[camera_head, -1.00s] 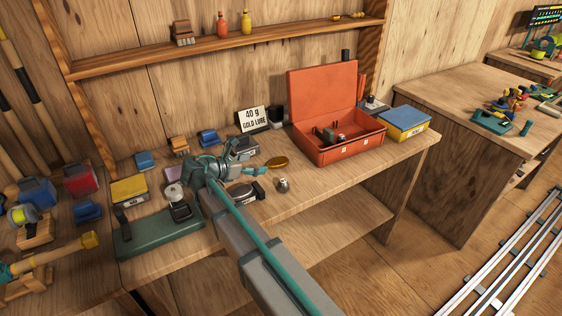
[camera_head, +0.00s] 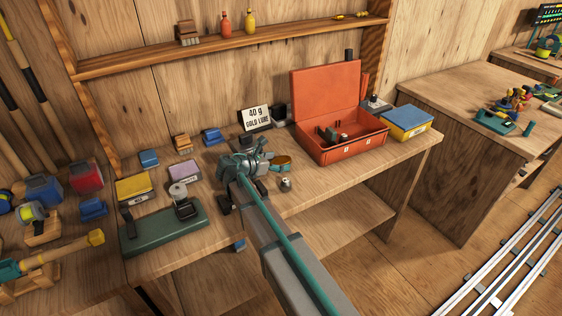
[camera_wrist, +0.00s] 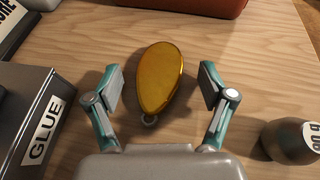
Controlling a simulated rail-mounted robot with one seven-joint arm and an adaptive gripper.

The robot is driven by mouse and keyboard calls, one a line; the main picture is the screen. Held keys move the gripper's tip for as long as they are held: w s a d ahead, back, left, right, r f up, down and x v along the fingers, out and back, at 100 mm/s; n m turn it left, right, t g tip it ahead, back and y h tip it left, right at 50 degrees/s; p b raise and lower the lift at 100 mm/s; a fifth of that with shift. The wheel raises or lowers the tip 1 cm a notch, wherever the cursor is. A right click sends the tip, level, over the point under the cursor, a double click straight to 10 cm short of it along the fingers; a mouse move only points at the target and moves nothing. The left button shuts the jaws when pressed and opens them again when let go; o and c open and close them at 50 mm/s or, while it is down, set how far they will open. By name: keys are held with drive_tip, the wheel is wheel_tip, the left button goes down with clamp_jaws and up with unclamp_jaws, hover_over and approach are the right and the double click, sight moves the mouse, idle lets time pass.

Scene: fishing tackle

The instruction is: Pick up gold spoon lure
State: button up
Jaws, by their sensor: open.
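The gold spoon lure (camera_wrist: 160,77) lies flat on the wooden bench, a shiny oval with a small ring at its near end. In the wrist view it sits between the two spread fingers of my gripper (camera_wrist: 161,88), with a gap on each side. In the head view the lure (camera_head: 283,160) shows just beyond my gripper (camera_head: 274,163), partly covered by it. My gripper is open and empty.
A dark box labelled GLUE (camera_wrist: 42,130) stands close left of my gripper. A round metal weight (camera_wrist: 292,140) is close right; it also shows in the head view (camera_head: 286,185). An open orange tackle box (camera_head: 345,152) stands to the right. Bare bench lies around the lure.

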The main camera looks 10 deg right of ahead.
drive_tip(key=shift+c, duration=0.2)
drive_tip(key=c, duration=1.3)
drive_tip(key=shift+r, duration=0.1)
